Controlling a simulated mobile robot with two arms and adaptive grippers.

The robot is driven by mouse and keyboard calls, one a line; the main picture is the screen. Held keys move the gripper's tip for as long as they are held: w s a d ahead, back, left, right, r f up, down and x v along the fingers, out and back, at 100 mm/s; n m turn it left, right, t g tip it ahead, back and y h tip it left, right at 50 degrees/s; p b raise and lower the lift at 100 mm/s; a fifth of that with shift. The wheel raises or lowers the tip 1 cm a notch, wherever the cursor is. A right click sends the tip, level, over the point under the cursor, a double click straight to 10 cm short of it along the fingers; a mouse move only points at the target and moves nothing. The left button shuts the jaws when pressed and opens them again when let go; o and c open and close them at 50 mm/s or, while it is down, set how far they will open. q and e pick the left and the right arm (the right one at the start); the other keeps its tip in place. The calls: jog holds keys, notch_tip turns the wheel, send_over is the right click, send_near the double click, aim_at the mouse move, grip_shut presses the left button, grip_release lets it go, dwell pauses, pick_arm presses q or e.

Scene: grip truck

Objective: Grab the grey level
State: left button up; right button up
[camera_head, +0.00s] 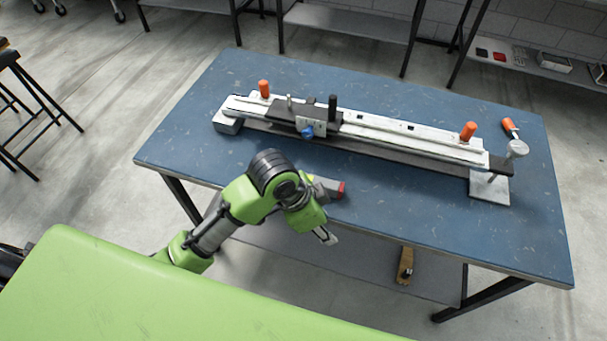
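A small grey piece with a red end, which looks like the grey level (328,186), lies on the blue tabletop near its front edge. Part of it is hidden behind my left wrist. My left gripper (326,236) is in front of the level, at the front edge of the table, pointing down and to the right. Only a pale fingertip part shows, so I cannot tell whether it is open or shut or touches anything. My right gripper is out of view.
A long metal rail fixture (390,133) with orange knobs lies across the blue table (520,235), behind the level. The tabletop right of the level is clear. A lower shelf (340,255) runs under the table. Dark stools (30,95) stand at the left.

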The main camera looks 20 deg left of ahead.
pick_arm(q)
jog(key=w+r+m, duration=0.1)
jog(key=w, duration=0.1)
jog(key=w+a+r+m+y, duration=0.1)
jog(key=w+r+m, duration=0.1)
jog(key=w+r+m+g, duration=0.1)
jog(key=w+r, duration=0.1)
jog(key=shift+w+a+r+m+y, duration=0.2)
jog(key=shift+a+r+m+y, duration=0.1)
jog(key=shift+a+m, duration=0.1)
jog(key=w+a+r+m+g+y, duration=0.1)
jog(key=w+a+r+m+y, duration=0.1)
jog(key=w+a+r, duration=0.45)
jog(key=f, duration=0.2)
jog(key=s+f, duration=0.1)
jog(key=f, duration=0.4)
jog(key=shift+s+a+p, duration=0.2)
jog(key=shift+s+p, duration=0.05)
jog(key=shift+p, duration=0.15)
notch_tip(320, 180, down, 5)
jog(key=shift+f+p, duration=0.2)
jog(key=shift+p, duration=0.35)
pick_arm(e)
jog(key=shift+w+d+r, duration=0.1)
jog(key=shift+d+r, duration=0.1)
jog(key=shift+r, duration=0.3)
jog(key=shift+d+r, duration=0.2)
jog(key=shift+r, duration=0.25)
pick_arm(q)
grip_shut()
